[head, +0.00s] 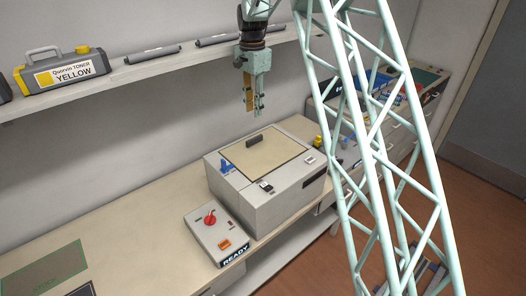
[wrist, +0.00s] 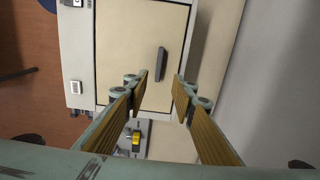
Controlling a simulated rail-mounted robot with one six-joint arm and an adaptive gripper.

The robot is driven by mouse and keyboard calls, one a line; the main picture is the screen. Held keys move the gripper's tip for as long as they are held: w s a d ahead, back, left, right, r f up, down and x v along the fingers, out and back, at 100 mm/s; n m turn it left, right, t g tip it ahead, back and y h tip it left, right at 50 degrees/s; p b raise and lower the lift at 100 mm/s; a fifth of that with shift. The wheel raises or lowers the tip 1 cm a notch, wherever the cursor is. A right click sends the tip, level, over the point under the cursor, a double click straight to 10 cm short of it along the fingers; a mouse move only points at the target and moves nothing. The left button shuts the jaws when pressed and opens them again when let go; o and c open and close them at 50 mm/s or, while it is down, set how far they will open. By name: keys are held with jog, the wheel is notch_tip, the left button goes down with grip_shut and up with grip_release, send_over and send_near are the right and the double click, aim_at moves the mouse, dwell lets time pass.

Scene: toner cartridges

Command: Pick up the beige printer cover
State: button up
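The beige printer cover (head: 264,157) is a flat panel lying closed in the top of the grey-white printer (head: 274,210). A dark bar handle (head: 254,140) stands on the cover near its back edge. In the wrist view the cover (wrist: 125,50) fills the upper middle, with the handle (wrist: 160,64) upright in the picture, between the fingertips but beyond them. My gripper (head: 254,112) hangs above the back of the printer, pointing down, apart from it. In the wrist view my gripper (wrist: 160,88) is open, its wood-coloured finger pads empty.
A control box (head: 217,233) with a red knob and a READY sign stands in front of the printer. The bench (head: 130,215) left of the printer is mostly clear.

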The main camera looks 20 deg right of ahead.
jog(key=shift+f, duration=0.15)
send_over(254, 138)
jog(key=shift+w+d+f+p, duration=0.1)
jog(key=shift+w+f+p, duration=0.05)
jog(key=shift+f, duration=1.95)
jog(key=shift+w+d+f+p, duration=0.1)
jog(key=shift+f+p, duration=0.05)
jog(key=shift+f, duration=1.95)
jog(key=shift+f, duration=0.1)
jog(key=shift+s+a+f+p, duration=0.1)
jog(key=shift+f+p, duration=0.15)
jog(key=shift+f, duration=1)
jog(key=shift+s+f+p, duration=0.1)
jog(key=shift+f+p, duration=0.15)
jog(key=shift+f, duration=1)
grip_shut()
